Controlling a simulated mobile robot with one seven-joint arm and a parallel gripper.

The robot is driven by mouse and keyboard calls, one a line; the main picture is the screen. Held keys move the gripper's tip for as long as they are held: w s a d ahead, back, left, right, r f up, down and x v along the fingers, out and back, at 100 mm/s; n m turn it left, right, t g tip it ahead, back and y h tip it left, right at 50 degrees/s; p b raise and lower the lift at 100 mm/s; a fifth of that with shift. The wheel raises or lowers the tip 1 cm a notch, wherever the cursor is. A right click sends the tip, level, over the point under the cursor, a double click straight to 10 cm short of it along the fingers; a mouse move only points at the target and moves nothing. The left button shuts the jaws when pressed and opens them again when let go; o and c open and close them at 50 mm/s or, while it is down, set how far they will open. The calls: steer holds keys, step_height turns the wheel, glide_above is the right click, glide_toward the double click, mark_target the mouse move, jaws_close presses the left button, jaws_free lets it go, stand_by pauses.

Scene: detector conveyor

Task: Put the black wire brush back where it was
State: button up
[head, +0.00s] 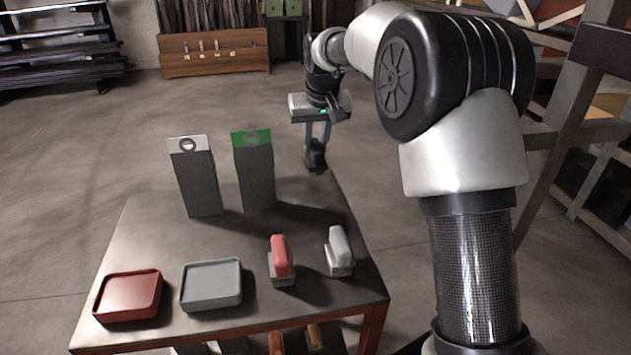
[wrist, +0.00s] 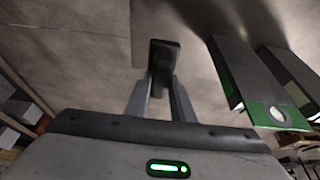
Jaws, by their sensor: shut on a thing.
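My gripper (head: 317,142) is shut on a small black thing, which I take to be the black wire brush (head: 316,160). It hangs below the fingers by the far right corner of the table (head: 240,235); I cannot tell whether it is over the top or just beyond it. In the wrist view, the black brush (wrist: 163,56) shows between the fingertips (wrist: 162,85) with bare floor behind it. A red-handled brush (head: 280,256) and a grey-handled brush (head: 339,250) stand at the table's front right.
Two tall dark boxes, one with a grey top (head: 196,180) and one with a green top (head: 254,170), stand at the back, left of my gripper. A red tray (head: 128,296) and a grey tray (head: 211,285) lie at the front left. The table's middle is bare.

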mark_target(316, 172)
step_height(316, 172, down, 9)
steer(key=shift+s+r+b, duration=0.1)
steer(key=shift+b, duration=1.1)
steer(key=o, duration=1)
steer(key=shift+r, duration=0.15)
